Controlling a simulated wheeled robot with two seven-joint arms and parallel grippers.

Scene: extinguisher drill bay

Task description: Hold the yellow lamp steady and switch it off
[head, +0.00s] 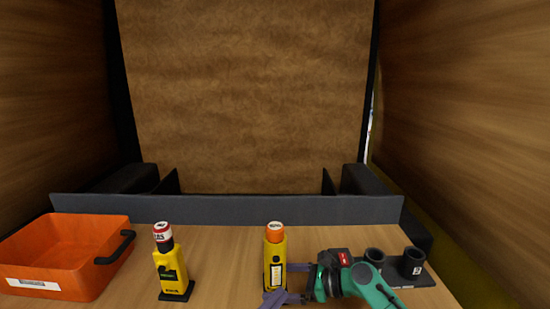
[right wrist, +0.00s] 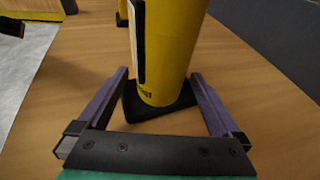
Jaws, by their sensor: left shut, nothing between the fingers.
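A yellow lamp (head: 275,262) with an orange cap and a dark strip on its side stands upright on the table. In the right wrist view the lamp (right wrist: 170,45) shows as a yellow cylinder on a black base, its top out of frame. My right gripper (head: 284,284) reaches in from the right, low on the lamp. Its purple fingers (right wrist: 159,72) are spread on either side of the lamp, with a clear gap at the left finger; whether the right finger touches is unclear. I cannot make out a switch.
A second yellow device (head: 170,272) with a red and white top stands to the left on a black base. An orange bin (head: 68,262) is at far left. A black holder with cups (head: 412,262) is at right, behind my right arm. A grey barrier (head: 228,209) runs behind.

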